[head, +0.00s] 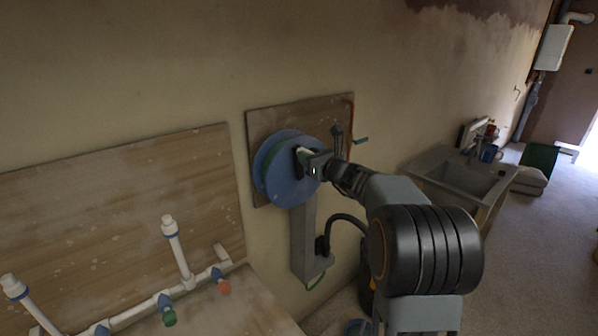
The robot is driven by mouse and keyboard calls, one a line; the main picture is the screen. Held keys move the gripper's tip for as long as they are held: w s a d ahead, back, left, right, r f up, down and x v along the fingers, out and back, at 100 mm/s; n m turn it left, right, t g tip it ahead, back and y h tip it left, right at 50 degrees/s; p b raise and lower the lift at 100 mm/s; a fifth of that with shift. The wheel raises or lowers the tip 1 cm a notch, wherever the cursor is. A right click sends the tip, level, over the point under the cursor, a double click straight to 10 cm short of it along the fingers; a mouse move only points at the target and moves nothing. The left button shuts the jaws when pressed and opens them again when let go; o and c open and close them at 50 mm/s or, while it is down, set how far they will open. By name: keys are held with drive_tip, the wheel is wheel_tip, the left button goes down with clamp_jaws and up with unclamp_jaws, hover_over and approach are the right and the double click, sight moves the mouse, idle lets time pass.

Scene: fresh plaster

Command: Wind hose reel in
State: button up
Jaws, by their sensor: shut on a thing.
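The hose reel (283,180) is a blue drum on a wooden board (262,128) fixed to the wall. A strip of green hose shows between its discs. My gripper (304,158) is at the front face of the reel, right of its middle. It is shut on what seems to be the reel's crank handle, but the jaws hide most of it.
A white pipe assembly with coloured valves (168,312) stands on a bench at the lower left. A grey sink (468,178) stands along the wall to the right. Open floor (545,255) lies at the far right.

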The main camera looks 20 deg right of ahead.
drive_tip(key=shift+f, duration=0.4)
drive_tip(key=shift+w+d+f+p, duration=0.1)
drive_tip(key=shift+w+d+p, duration=0.15)
drive_tip(key=shift+d, duration=0.5)
drive_tip(key=shift+w+d+f+p, duration=0.15)
drive_tip(key=shift+w+d, duration=0.2)
drive_tip(key=shift+d, duration=0.45)
drive_tip(key=shift+w+d+r+p, duration=0.1)
drive_tip(key=shift+w+d+p, duration=0.15)
drive_tip(key=shift+d, duration=0.5)
drive_tip(key=shift+w+d+f+b, duration=0.15)
drive_tip(key=shift+w+d+f, duration=0.1)
drive_tip(key=shift+d+f, duration=0.3)
drive_tip(key=shift+w+d+f+b, duration=0.15)
drive_tip(key=shift+w+d+f, duration=0.15)
drive_tip(key=shift+d, duration=0.35)
drive_tip(key=shift+w+d+f+b, duration=0.15)
drive_tip(key=shift+w+d+f, duration=0.1)
drive_tip(key=shift+d+f, duration=0.3)
drive_tip(key=shift+r, duration=0.15)
